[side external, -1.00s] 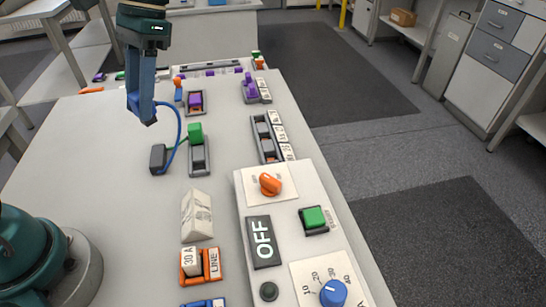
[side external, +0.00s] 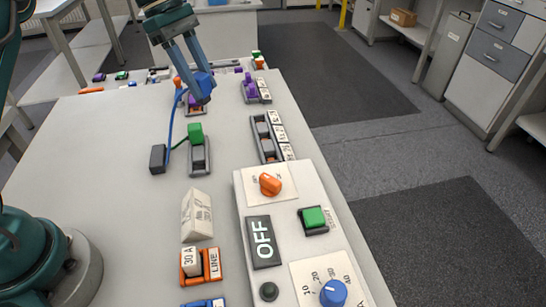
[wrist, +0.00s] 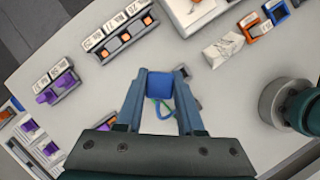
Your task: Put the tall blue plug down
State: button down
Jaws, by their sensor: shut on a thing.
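My gripper (side external: 198,88) is shut on the tall blue plug (side external: 205,84), high over the back part of the table in the side view. In the wrist view, the blue plug (wrist: 159,93) sits between the two fingertips of my gripper (wrist: 160,80). A blue cable (side external: 171,120) runs from the plug down to a dark grey block (side external: 157,158) on the table. In the side view, the plug and fingers overlap the dark holder with a purple plug (side external: 196,108), mostly hidden behind them. I cannot tell the gap between plug and holder.
A green plug (side external: 195,133) stands at a grey holder (side external: 199,158). A three-slot strip (side external: 266,140) and a purple-plug holder (side external: 249,88) lie to the right. A control panel reads OFF (side external: 263,242). A white marbled block (side external: 197,214) stands in front.

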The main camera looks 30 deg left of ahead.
jog(key=w+a+n+t, duration=0.1)
jog(key=w+n+t, duration=0.1)
jog(key=w+n, duration=0.3)
jog(key=n+y, duration=0.1)
jog(key=n, duration=0.2)
send_over(272, 135)
jog(key=s+a, duration=0.1)
jog(key=shift+t, duration=0.4)
jog(key=f, duration=0.8)
jog(key=shift+a+f, duration=0.2)
jog(key=shift+f, duration=0.05)
jog(key=shift+d+f, duration=0.15)
jog(key=shift+f, duration=1.9)
jog(key=shift+f, duration=0.1)
jog(key=c, duration=0.5)
grip_release()
